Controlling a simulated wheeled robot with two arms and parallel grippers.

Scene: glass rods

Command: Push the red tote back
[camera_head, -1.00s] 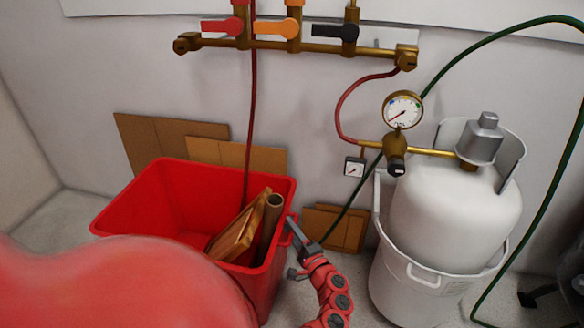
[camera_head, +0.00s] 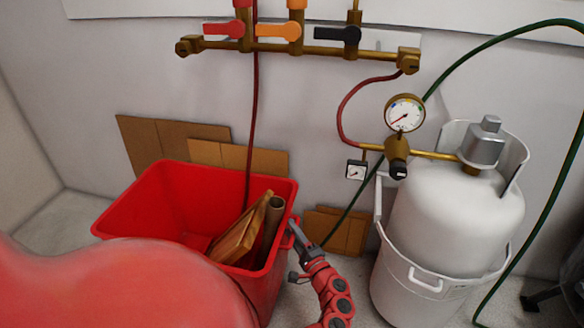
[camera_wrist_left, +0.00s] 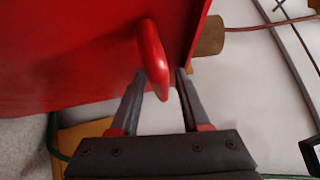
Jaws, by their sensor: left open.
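The red tote (camera_head: 150,205) stands on the floor near the wall, with cardboard pieces (camera_head: 240,235) and a brown tube (camera_head: 272,220) inside. The big rounded red part of my own arm hides its front left. My left gripper (camera_head: 294,231) is at the tote's right side, near its rim. In the left wrist view the left gripper (camera_wrist_left: 160,82) is open, with one finger on each side of the tote's red handle (camera_wrist_left: 152,55). The fingers are not closed on the handle; I cannot tell whether either touches it. My right gripper is out of view.
A white gas cylinder (camera_head: 445,215) stands in a white bucket (camera_head: 410,290) to the right. A gauge (camera_head: 404,113), hoses and a valve manifold (camera_head: 300,47) are above. Cardboard sheets (camera_head: 165,140) lean behind the tote; more cardboard (camera_head: 340,232) leans right of it.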

